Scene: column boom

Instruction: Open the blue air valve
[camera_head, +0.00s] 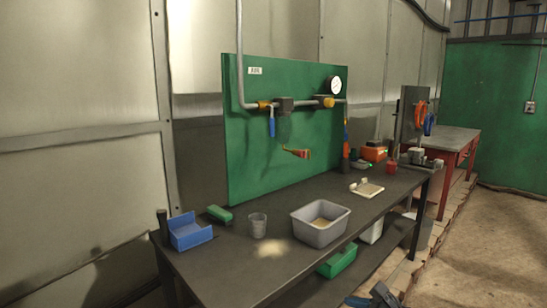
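The blue air valve handle (271,127) hangs straight down below the grey pipe, just right of a brass fitting (264,105). The pipe (238,60) comes down the left side of a green board (245,158) marked AIR and then runs right. A dark, angular part (384,295) shows at the bottom edge and may be the end of my arm. It is cut off by the frame, far below and to the right of the valve. No fingers can be made out clearly, and nothing touches the valve.
A dark workbench (215,268) stands before the board. On it are a blue bin (190,232), a grey cup (258,225), a grey tub (320,238) and a green brush (219,213). A pressure gauge (334,85) sits at upper right. Open floor (480,250) lies right.

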